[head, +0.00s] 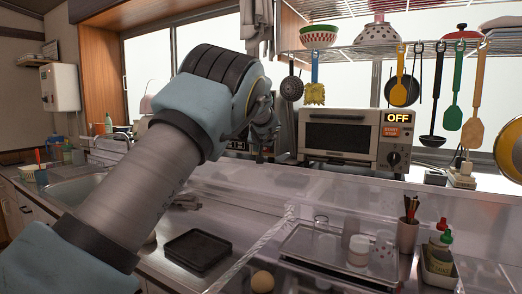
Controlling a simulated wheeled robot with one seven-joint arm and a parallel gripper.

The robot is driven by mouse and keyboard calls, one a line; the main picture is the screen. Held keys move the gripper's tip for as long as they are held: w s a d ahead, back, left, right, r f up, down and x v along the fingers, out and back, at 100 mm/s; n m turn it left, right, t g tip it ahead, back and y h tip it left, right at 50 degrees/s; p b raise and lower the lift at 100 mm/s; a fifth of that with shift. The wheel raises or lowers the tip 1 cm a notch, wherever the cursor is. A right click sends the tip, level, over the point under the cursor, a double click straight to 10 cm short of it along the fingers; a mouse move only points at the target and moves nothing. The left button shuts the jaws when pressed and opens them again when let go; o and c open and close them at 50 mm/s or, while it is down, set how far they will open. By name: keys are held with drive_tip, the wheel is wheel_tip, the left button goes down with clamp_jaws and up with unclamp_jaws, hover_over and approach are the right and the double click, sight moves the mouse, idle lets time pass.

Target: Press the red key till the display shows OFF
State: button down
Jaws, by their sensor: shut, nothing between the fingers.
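The dish dryer (340,137) is a pale, oven-like box with a dark glass door, standing at the back of the counter. Its display (398,117) at the upper right shows OFF in lit letters. The red key (391,132), marked START STOP, is just below the display. A dark round knob is under the key. My gripper (266,134) is left of the dryer, clear of the key. It is shut and empty, small and partly hidden behind my own wrist.
Pans and utensils hang from a wire rack (375,52) above the dryer. A black tray (197,250) lies at lower left. A sink (78,190) is further left.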

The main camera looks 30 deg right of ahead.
drive_tip(key=shift+w+d, duration=0.1)
idle(0.3)
drive_tip(key=shift+w+d, duration=0.15)
drive_tip(key=shift+d, duration=0.1)
drive_tip(key=shift+w+d+p, duration=0.35)
drive_tip(key=shift+d+p, duration=0.4)
drive_tip(key=shift+p, duration=0.2)
idle(0.7)
drive_tip(key=shift+a+b, duration=0.1)
drive_tip(key=shift+b, duration=0.2)
drive_tip(key=shift+s+a+b, duration=0.3)
drive_tip(key=shift+a+b, duration=0.25)
drive_tip(key=shift+b, duration=0.2)
drive_tip(key=shift+s+a+b, duration=0.3)
drive_tip(key=shift+a+b, duration=0.2)
drive_tip(key=shift+b, duration=0.25)
drive_tip(key=s+a+b, duration=0.1)
drive_tip(key=a+b, duration=0.1)
drive_tip(key=b, duration=0.1)
drive_tip(key=s+a+b, duration=0.1)
drive_tip(key=a+b, duration=0.1)
drive_tip(key=b, duration=0.1)
drive_tip(key=shift+s+a, duration=0.15)
drive_tip(key=shift+s, duration=0.05)
